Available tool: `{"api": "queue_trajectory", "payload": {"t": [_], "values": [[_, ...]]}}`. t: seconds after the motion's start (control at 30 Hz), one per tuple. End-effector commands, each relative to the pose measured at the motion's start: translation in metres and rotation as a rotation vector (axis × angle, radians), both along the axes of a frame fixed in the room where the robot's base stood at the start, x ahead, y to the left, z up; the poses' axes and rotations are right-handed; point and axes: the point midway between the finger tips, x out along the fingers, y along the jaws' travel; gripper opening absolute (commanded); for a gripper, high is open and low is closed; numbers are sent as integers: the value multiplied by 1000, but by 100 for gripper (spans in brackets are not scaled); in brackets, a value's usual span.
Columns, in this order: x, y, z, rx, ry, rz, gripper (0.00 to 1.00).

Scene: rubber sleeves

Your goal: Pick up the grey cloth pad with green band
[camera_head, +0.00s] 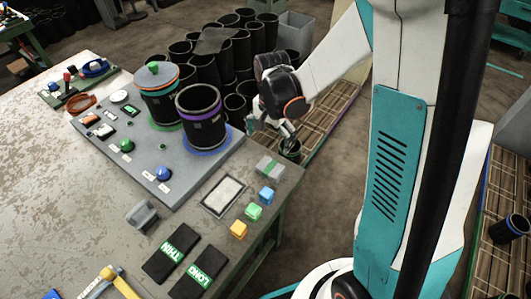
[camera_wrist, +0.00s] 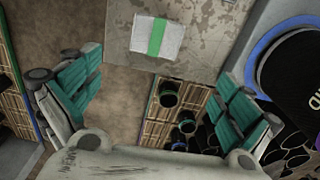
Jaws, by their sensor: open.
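The grey cloth pad with green band (camera_head: 270,167) lies flat near the right corner of the worn table (camera_head: 60,190). It also shows at the top of the wrist view (camera_wrist: 173,37), with its green band running up and down. My gripper (camera_head: 270,130) is just beyond the table's edge, behind the pad in the head view. In the wrist view my gripper (camera_wrist: 155,88) is open and empty, its two green-padded fingers spread wide. The pad lies ahead of the gap between them, not touched by either.
Blue (camera_head: 267,195), green (camera_head: 254,211) and yellow (camera_head: 238,230) blocks stand near the pad, beside a framed white card (camera_head: 224,196). A grey board (camera_head: 150,150) holds two black sleeves. Crates (camera_head: 325,115) with black sleeves sit below the table edge.

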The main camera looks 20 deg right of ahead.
Motion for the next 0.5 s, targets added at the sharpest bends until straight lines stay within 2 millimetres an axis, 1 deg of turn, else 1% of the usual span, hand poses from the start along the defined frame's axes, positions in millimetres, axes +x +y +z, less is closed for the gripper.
{"api": "queue_trajectory", "payload": {"t": [0.17, 0.4, 0.5], "values": [[1, 0, -17, 0, 11, -17, 98], [1, 0, -63, 0, 11, -16, 98], [1, 0, -78, 0, 11, -16, 98]]}}
